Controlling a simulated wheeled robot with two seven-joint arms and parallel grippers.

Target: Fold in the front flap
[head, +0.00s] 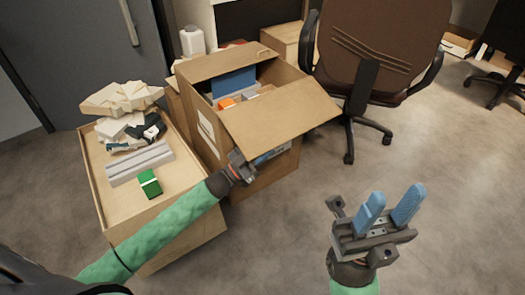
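An open cardboard carton (207,128) stands in the middle of the head view. Its front flap (280,113) is folded outward and slopes over the near right side. My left gripper (245,165) is at the flap's lower near corner, by the carton's front wall. Its fingers are mostly hidden by the flap, so I cannot tell whether it is open or touches the flap. A blue patch shows just under the flap's edge; I cannot tell whether it is a fingertip or a label. My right gripper (390,208) is open and empty above the floor, blue fingers apart.
Blue and orange items (234,84) lie inside the carton. A brown office chair (372,45) stands close behind right. The floor at right is clear.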

